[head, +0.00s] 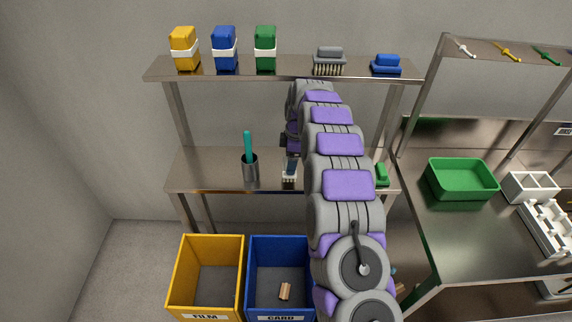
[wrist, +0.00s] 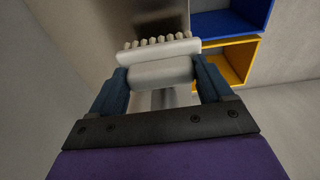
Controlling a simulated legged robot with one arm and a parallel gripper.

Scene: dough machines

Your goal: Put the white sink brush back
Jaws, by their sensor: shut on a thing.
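The white sink brush (wrist: 160,66) is between the two blue fingers of my gripper (wrist: 158,84) in the wrist view, with its bristles pointing away from the gripper. In the head view the white brush (head: 289,178) shows small at the lower shelf (head: 215,180), bristles down, below the fingers of my gripper (head: 290,168). My gripper is shut on its body. I cannot tell whether the bristles touch the shelf. My arm hides part of the shelf to the right of the brush.
A metal cup (head: 250,168) with a teal tool stands left of the brush; a green brush (head: 382,175) sits to the right. The upper shelf (head: 290,70) holds a grey brush (head: 329,62), a blue brush (head: 387,65) and boxes. Yellow (head: 240,270) and blue (head: 308,270) bins stand below.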

